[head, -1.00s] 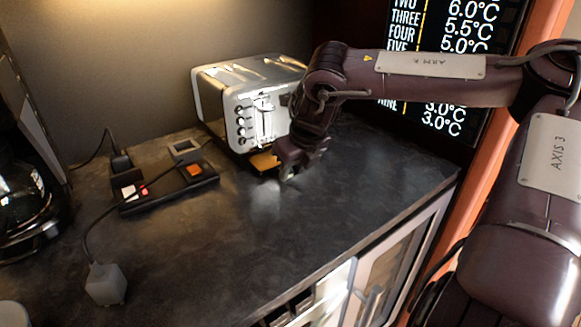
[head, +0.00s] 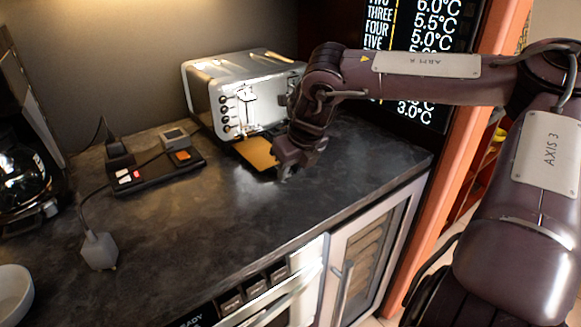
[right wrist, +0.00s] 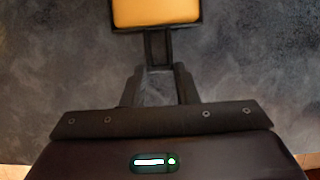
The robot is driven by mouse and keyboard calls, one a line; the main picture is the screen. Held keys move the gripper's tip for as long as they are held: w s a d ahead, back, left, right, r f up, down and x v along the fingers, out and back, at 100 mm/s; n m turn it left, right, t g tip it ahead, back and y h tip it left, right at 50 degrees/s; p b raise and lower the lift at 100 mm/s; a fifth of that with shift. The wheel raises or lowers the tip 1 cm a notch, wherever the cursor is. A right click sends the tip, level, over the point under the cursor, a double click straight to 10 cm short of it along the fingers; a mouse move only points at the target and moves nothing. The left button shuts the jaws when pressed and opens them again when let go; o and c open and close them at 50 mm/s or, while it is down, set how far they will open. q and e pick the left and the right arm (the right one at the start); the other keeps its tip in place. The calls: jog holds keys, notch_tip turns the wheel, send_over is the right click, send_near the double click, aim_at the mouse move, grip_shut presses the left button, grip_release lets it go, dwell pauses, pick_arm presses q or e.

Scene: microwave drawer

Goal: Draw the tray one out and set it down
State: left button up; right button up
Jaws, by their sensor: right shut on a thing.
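The tray (head: 257,152) is a flat, orange-brown plate with a dark rim. It sticks out from under the front of the silver toaster (head: 240,97), low over the counter; its far end is hidden by the toaster. My right gripper (head: 285,170) is at the tray's front end, shut on it, close above the counter. In the right wrist view the tray (right wrist: 156,11) is cut by the top edge, and its narrow dark front piece runs down between the fingers of my right gripper (right wrist: 158,70). My left gripper is not in view.
The dark counter (head: 195,225) is clear in front of the toaster. A black switch box (head: 155,173) lies left of the tray, with a corded grey plug (head: 99,251) nearer. A coffee maker (head: 25,160) and white bowl (head: 12,293) stand at left.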

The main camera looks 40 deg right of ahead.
jog(key=o, duration=1.1)
jog(key=shift+r, duration=0.1)
jog(key=v, duration=0.7)
jog(key=shift+r, duration=0.25)
jog(key=shift+s, duration=0.15)
